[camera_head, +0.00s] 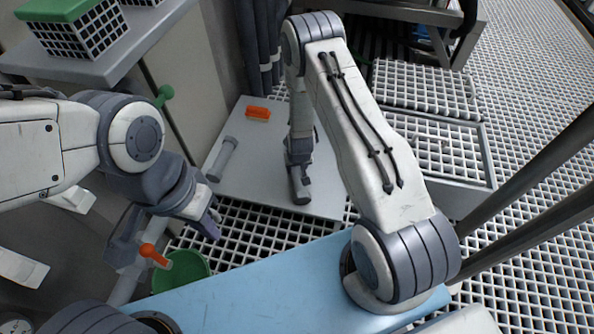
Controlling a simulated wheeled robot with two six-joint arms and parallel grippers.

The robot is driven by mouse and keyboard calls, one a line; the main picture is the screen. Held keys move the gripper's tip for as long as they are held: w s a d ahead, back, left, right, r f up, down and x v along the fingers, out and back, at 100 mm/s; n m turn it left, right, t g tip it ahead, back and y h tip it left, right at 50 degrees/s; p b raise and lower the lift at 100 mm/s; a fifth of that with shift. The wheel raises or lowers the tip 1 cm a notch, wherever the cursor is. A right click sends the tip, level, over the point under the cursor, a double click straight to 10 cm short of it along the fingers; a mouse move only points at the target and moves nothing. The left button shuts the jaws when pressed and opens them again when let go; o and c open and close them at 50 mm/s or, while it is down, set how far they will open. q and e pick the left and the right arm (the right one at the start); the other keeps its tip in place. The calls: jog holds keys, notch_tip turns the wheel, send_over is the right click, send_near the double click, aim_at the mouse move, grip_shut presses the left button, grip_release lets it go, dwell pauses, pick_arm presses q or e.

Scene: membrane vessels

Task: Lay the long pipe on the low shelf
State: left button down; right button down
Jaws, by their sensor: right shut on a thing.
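The low shelf (262,178) is a flat grey panel at the middle, just above the grid floor. My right gripper (300,160) reaches down over it, shut on a dark grey pipe (301,188). This pipe shows foreshortened near the shelf's front part; whether it touches the shelf I cannot tell, and part of it is hidden by the gripper. Another grey cylinder (222,159) with paler ends lies on the shelf's left side. My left gripper (167,236) is open and seems empty, to the left of the shelf's front edge.
An orange brush-like block (258,113) lies on the shelf's back part. A green bucket (182,271) with an orange-handled tool (153,255) stands beneath my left gripper. A higher ledge (100,68) with a green-topped basket (85,30) is upper left. Dark hanging cloth (262,45) is behind.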

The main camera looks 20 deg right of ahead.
jog(key=shift+r, duration=0.15)
jog(key=shift+c, duration=1.7)
grip_release()
